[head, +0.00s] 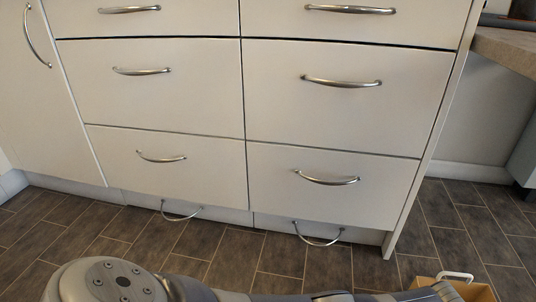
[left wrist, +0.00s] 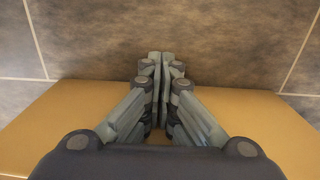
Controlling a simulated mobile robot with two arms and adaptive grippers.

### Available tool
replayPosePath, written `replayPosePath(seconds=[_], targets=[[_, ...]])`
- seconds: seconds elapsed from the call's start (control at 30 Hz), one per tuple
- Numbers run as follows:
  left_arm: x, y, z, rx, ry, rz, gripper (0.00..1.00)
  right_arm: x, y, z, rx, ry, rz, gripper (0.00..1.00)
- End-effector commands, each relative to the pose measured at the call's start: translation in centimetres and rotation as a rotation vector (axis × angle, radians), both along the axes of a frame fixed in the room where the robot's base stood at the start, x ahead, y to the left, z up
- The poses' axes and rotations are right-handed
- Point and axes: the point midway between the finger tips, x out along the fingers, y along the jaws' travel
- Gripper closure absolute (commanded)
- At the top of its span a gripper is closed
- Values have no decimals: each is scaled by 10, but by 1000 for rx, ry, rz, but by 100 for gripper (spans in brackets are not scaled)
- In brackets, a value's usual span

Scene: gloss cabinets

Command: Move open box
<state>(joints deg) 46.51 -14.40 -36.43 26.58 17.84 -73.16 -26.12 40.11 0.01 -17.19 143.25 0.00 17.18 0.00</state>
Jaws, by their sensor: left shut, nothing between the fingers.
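The open box (head: 478,292) is tan and only partly in the head view, at the bottom right corner; the rest is cut off. My left arm reaches across the bottom of the head view, and its gripper (head: 440,291) is at the box's left side. In the left wrist view the left gripper (left wrist: 160,62) is shut and empty. Its fingers lie over a tan surface of the box (left wrist: 50,118), with floor tiles beyond the edge. I cannot tell whether the fingers touch the box. My right gripper is not in view.
White gloss cabinets (head: 170,100) with several drawers and curved metal handles stand ahead. A pale handle-like piece (head: 455,276) is above the box. A worktop edge (head: 508,48) is at upper right. The dark tiled floor (head: 450,215) right of the cabinets is clear.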

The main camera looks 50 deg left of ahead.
Motion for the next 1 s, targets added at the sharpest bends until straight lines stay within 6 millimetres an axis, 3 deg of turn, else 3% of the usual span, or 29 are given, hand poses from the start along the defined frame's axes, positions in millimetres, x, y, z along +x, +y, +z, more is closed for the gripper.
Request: replayPosePath(seconds=[0.37,0.57,1.0], targets=[[0,0,2,0,1,0,100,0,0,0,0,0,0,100],[0,0,17,-2,-1,-1,100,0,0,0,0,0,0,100],[1,-1,92,-2,-4,0,100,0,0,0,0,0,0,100]])
